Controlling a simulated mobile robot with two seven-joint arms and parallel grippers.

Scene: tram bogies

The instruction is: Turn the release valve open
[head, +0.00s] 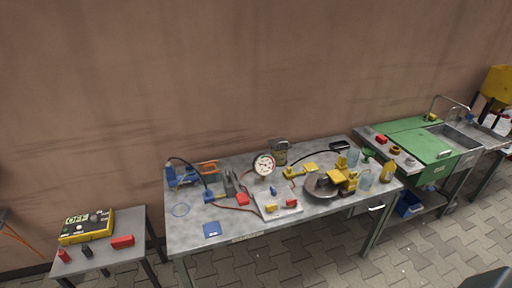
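A round white pressure gauge (264,164) stands upright on the middle of the grey metal workbench (200,238). Just in front of it is a pale plate (280,212) with small fittings: a blue one (274,190), a red one (291,203) and a yellow one (270,208). One of these may be the release valve, but they are too small to tell which, or how any handle is turned. Hoses run near the plate on its left. Neither of my grippers shows in the head view.
A yellow brake-like assembly with a dark disc (320,187) stands right of the plate. Blue clamp parts (180,178) are at the bench's left. A small table (100,262) with a yellow "OFF" box (87,226) is at left; a green sink unit (425,147) is at right. Paved floor lies in front.

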